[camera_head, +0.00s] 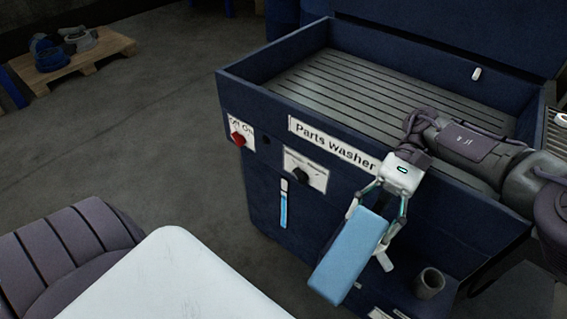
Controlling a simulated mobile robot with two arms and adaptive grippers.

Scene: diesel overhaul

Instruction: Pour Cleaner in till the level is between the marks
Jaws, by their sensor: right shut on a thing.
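The dark blue parts washer (255,190) stands in the middle, with a label reading "Parts washer" on its front. An upright level gauge (284,204) on the front has a blue column with a white part at its top. Its marks are too small to make out. My right gripper (378,222) is shut on a light blue container (346,258), held tilted in front of the washer. A small white part shows at the container's right side. An open grey filler cup (429,284) sits low on the washer, right of the container and apart from it. My left gripper is out of view.
A red switch (238,140) and a black knob (301,175) are on the washer's front. A wooden pallet (72,62) with parts stands far left. The floor between is clear.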

